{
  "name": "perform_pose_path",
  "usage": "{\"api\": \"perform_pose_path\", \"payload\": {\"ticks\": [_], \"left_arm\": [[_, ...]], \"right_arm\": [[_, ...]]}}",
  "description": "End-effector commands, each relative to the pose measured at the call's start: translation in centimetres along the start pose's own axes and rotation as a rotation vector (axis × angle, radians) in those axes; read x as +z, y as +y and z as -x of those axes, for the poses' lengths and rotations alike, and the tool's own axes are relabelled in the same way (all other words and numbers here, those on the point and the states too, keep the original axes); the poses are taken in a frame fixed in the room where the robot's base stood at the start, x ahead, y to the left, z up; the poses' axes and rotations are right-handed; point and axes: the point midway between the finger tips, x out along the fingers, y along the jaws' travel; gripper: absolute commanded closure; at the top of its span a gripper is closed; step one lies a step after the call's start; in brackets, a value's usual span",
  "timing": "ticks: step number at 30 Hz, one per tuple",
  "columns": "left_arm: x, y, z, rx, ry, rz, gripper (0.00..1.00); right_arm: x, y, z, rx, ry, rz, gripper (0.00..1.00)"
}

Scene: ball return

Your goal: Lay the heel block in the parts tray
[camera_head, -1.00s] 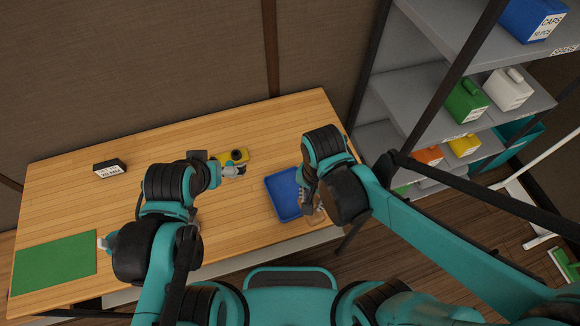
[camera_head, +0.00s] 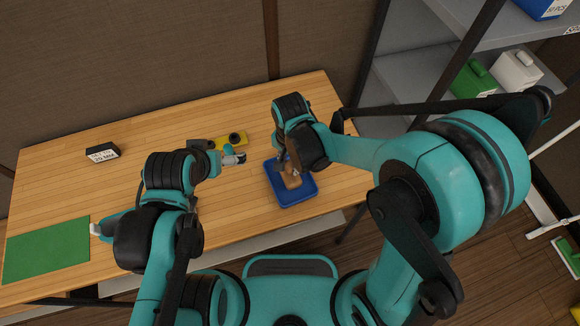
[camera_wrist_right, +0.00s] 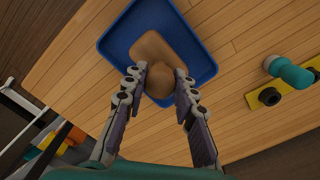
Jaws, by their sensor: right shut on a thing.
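The tan heel block (camera_head: 291,177) is within the outline of the blue parts tray (camera_head: 299,197). My right gripper (camera_head: 285,163) points down over the tray and is shut on the block. In the right wrist view, the fingers (camera_wrist_right: 160,85) are on both sides of the block's rounded brown end, and its flatter part (camera_wrist_right: 158,48) extends over the tray (camera_wrist_right: 117,42). I cannot tell whether the block touches the tray floor. My left gripper (camera_head: 236,158) is small and partly hidden left of the tray; its jaws are unclear.
A yellow piece with a black knob (camera_head: 230,140) lies behind my left gripper. A black labelled box (camera_head: 102,152) and a green mat (camera_head: 47,250) are on the left of the wooden table (camera_head: 150,135). A grey shelf (camera_head: 430,80) stands at the right.

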Motion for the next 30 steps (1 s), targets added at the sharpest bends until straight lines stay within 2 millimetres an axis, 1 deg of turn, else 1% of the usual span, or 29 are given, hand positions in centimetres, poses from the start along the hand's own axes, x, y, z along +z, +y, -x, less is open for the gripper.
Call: {"api": "perform_pose_path", "payload": {"ticks": [1, 3, 9, 14, 15, 16, 17, 26, 29, 30], "left_arm": [[0.3, 0.0, -0.4, 0.000, 0.000, 0.000, 0.00], [0.3, 0.0, -0.5, 0.000, 0.000, 0.000, 0.00], [0.3, 0.0, -0.4, 0.000, 0.000, 0.000, 0.00], [0.6, 0.0, -0.8, 0.000, 0.000, 0.000, 0.00], [0.5, 0.0, -0.7, 0.000, 0.000, 0.000, 0.00], [0.5, 0.0, -0.7, 0.000, 0.000, 0.000, 0.00], [0.5, 0.0, -0.6, 0.000, 0.000, 0.000, 0.00], [0.4, 0.0, -0.5, 0.000, 0.000, 0.000, 0.00], [0.1, 0.0, -0.1, 0.000, 0.000, 0.000, 0.00], [0.0, 0.0, 0.0, 0.000, 0.000, 0.000, 0.00]], "right_arm": [[0.0, 0.0, -1.0, 0.000, 0.000, 0.000, 0.94], [0.0, 0.0, -1.4, 0.000, 0.000, 0.000, 0.94], [0.0, 0.0, -1.2, 0.000, 0.000, 0.000, 0.94], [0.0, 0.0, -1.7, 0.000, 0.000, 0.000, 0.94], [0.0, 0.0, -1.6, 0.000, 0.000, 0.000, 0.63], [0.0, 0.0, -1.6, 0.000, 0.000, 0.000, 0.55], [0.0, 0.0, -1.6, 0.000, 0.000, 0.000, 0.52], [0.0, 0.0, -1.4, 0.000, 0.000, 0.000, 0.52], [0.0, 0.0, -0.8, 0.000, 0.000, 0.000, 0.52], [0.0, 0.0, -0.2, 0.000, 0.000, 0.000, 0.52]]}}
